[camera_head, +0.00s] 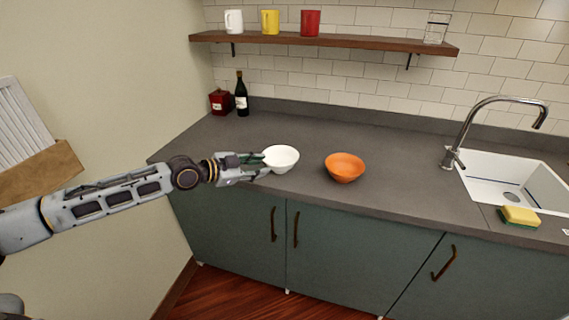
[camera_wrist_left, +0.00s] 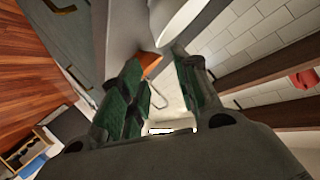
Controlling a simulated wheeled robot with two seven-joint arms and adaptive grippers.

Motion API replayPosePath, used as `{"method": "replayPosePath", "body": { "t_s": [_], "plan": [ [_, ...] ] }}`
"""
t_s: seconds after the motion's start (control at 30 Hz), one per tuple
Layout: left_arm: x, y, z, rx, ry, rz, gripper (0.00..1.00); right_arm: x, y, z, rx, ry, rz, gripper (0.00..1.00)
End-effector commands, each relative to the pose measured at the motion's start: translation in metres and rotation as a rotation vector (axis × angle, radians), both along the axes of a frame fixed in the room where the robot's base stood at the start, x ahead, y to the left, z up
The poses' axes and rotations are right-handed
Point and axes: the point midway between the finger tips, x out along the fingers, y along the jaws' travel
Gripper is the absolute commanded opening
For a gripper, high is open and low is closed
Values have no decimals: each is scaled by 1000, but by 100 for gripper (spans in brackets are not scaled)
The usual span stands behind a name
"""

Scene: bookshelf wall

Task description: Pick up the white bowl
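The white bowl (camera_head: 282,158) stands upright on the grey counter, left of the orange bowl (camera_head: 345,168). My left gripper (camera_head: 264,164) is at the white bowl's left side, with its fingertips close to the rim. Whether they touch it, I cannot tell. In the left wrist view the two green-padded fingers (camera_wrist_left: 158,58) are apart. Part of the white bowl (camera_wrist_left: 182,22) shows just past the fingertips, and a bit of the orange bowl (camera_wrist_left: 148,62) shows behind. My right gripper is not in view.
A dark bottle (camera_head: 241,95) and a red canister (camera_head: 219,102) stand at the counter's back left. A wooden shelf (camera_head: 340,43) holds three mugs and a glass. A sink (camera_head: 510,180), a faucet (camera_head: 452,158) and a sponge (camera_head: 520,216) are at right. Counter space behind the bowls is clear.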

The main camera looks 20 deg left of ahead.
Motion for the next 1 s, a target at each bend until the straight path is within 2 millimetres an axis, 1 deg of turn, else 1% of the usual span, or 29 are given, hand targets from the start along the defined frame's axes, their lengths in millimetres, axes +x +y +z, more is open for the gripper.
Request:
{"method": "replayPosePath", "body": {
  "t_s": [0.47, 1.0],
  "plan": [
    [2, -2, 0, -2, -1, -1, 32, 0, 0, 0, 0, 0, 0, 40],
    [27, -21, -11, -3, -2, 0, 32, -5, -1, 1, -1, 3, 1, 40]
  ]
}}
